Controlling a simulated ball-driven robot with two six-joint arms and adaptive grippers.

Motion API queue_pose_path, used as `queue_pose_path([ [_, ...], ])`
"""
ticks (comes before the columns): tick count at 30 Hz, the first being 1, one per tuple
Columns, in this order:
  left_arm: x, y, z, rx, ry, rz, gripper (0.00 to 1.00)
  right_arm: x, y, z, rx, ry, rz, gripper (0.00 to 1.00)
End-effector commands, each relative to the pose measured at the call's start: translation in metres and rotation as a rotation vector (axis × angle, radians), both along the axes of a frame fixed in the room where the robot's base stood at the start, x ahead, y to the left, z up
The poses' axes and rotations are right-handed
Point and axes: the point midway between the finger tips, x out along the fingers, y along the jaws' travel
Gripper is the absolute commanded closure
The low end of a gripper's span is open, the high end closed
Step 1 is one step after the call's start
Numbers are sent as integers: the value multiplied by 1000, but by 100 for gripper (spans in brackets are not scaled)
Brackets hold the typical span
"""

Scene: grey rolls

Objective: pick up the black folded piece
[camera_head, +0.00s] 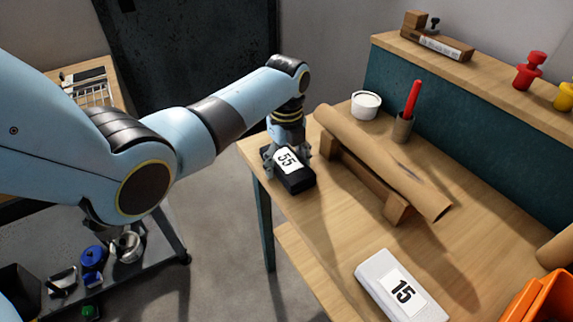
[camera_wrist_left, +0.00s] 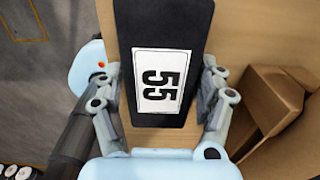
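The black folded piece (camera_head: 295,179) has a white label reading 55 and lies at the left end of the workbench. In the left wrist view the black folded piece (camera_wrist_left: 160,30) fills the middle, label toward the camera. My left gripper (camera_head: 287,156) is right at it, pointing down. In the wrist view the fingers of my left gripper (camera_wrist_left: 162,88) stand on both sides of the piece, close to its long edges. I cannot tell whether they press on it. My right gripper is not in view.
A brown roll (camera_head: 385,160) rests on a wooden cradle (camera_head: 395,209) just right of the piece. A white piece (camera_head: 385,279) labelled 15 lies nearer the front. A white tub (camera_head: 366,105) and a red-handled tool (camera_head: 412,98) stand behind. An orange bin (camera_head: 535,298) is front right.

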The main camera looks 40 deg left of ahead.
Motion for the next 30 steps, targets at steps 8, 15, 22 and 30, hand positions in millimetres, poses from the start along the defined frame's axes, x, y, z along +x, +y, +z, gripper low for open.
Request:
queue_pose_path([
  [8, 0, 0, 0, 0, 0, 0, 66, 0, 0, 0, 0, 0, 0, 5],
  [15, 0, 0, 0, 0, 0, 0, 72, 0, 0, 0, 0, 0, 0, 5],
  [22, 0, 0, 4, 1, -1, 0, 72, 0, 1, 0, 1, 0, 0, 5],
  [30, 1, 1, 41, 1, -5, 0, 72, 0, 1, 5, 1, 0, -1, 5],
])
